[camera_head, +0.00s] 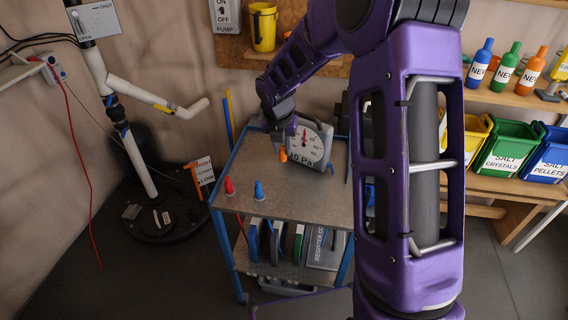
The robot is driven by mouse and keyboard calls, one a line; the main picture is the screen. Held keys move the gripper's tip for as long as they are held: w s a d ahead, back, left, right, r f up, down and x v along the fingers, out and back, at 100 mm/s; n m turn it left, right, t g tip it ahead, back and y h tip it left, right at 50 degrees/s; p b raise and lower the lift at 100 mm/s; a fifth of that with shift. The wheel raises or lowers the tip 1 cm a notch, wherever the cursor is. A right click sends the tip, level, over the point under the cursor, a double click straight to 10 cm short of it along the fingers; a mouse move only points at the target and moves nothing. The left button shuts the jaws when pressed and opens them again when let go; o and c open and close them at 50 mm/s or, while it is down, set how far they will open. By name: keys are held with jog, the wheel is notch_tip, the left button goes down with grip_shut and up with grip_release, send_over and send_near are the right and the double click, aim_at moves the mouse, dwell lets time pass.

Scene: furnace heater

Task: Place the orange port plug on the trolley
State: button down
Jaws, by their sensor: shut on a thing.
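The orange port plug (283,155) hangs at the tip of my gripper (281,140), which is shut on it. It is above the back part of the trolley's top shelf, in front of the gauge's left side. Whether it touches anything below cannot be told. The trolley (296,197) has blue posts and a grey top. A red plug (229,186) and a blue plug (259,191) stand upright on its front left. My purple arm hides the trolley's right side.
A gauge (312,143) reading in Pa stands at the back of the trolley top. Folders and a case (326,248) fill the lower shelf. White piping (140,165) stands at left. Bins (508,148) and bottles (505,68) are at right. The middle of the trolley top is clear.

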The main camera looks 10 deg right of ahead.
notch_tip(320, 180, down, 10)
jog(key=shift+s+r+b, duration=0.1)
jog(key=shift+b, duration=0.85)
jog(key=c, duration=0.8)
grip_release()
jog(key=shift+o, duration=0.2)
jog(key=p+v, duration=0.2)
jog(key=v, duration=1)
jog(key=shift+r, duration=0.1)
